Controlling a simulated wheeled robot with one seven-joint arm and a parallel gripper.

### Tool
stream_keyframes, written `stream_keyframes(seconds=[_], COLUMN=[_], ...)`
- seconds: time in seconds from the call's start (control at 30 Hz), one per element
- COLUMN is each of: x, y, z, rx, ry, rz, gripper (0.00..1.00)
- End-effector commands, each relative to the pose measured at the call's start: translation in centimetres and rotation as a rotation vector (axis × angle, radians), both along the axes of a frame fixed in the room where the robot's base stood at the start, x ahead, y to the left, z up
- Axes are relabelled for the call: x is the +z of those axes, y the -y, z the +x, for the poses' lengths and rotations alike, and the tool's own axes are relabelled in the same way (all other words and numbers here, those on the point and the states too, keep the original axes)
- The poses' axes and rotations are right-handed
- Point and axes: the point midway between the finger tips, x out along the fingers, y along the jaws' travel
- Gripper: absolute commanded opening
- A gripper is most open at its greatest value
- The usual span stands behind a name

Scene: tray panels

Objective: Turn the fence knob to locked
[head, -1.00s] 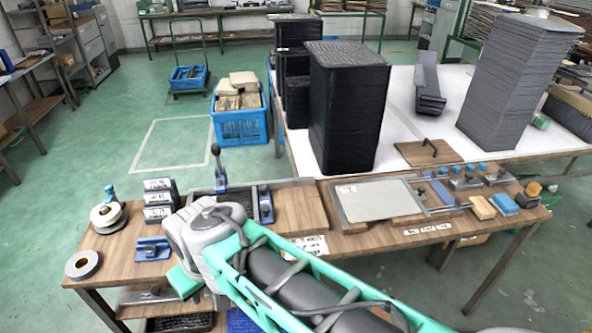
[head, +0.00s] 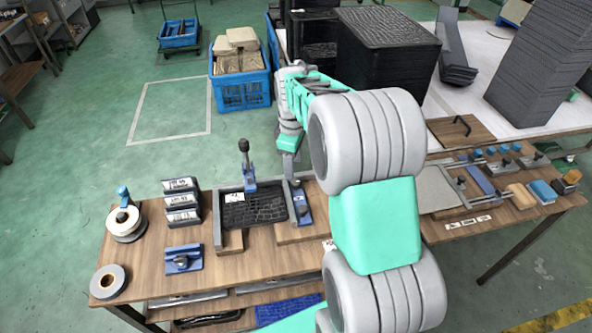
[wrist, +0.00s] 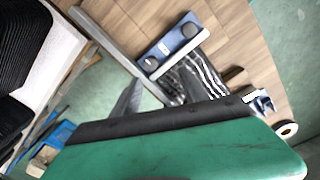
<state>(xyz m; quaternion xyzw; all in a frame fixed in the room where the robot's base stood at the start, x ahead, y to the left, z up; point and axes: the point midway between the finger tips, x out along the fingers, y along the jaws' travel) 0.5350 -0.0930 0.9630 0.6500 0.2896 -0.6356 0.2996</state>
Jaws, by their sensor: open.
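A blue plate (head: 303,203) with dark round knobs stands at the right side of a grey-framed fixture on the wooden bench. The same plate shows in the wrist view (wrist: 172,45), where two knobs (wrist: 190,30) stand on it; the nearer knob (wrist: 150,64) is just beyond my fingers. I cannot read a locked or unlocked mark on either. My gripper (head: 289,172) hangs above and behind the plate, pointing down. In the wrist view my gripper (wrist: 155,92) has its fingers spread and empty, with no contact visible. My arm hides part of the bench.
A black textured panel (head: 252,211) lies in the fixture. A blue clamp with an upright black-topped lever (head: 246,165) stands at its back edge. Label blocks (head: 181,205), tape rolls (head: 109,281) and a separate blue bracket (head: 182,259) sit left. Tall black stacks (head: 388,70) stand behind right.

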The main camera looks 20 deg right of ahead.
Motion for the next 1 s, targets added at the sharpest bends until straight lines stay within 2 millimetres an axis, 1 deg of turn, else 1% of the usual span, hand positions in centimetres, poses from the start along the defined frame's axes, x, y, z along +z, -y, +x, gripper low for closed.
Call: stream_keyframes(seconds=[0.03, 0.13, 0.27, 0.4, 0.5, 0.6, 0.7, 0.87, 1.0], x=[-0.6, -1.8, -3.5, -6.3, -8.0, -9.0, -9.4, -9.4, -9.4], y=[0.9, 1.6, 1.5, 1.4, 1.3, 1.3, 1.3, 1.3, 1.3], z=[0.9, 1.7, 1.8, 1.7, 1.8, 1.8, 1.9, 1.9, 1.9], rx=[0.046, 0.108, 0.119, 0.119, 0.120, 0.120, 0.120, 0.120, 0.119], ry=[-0.016, -0.030, -0.033, -0.032, -0.032, -0.029, -0.027, -0.027, -0.027], rz=[0.002, 0.004, 0.005, 0.005, 0.005, 0.004, 0.004, 0.004, 0.004], gripper=[0.52, 0.52, 0.52, 0.52, 0.52, 0.52, 0.52, 0.52, 0.42])
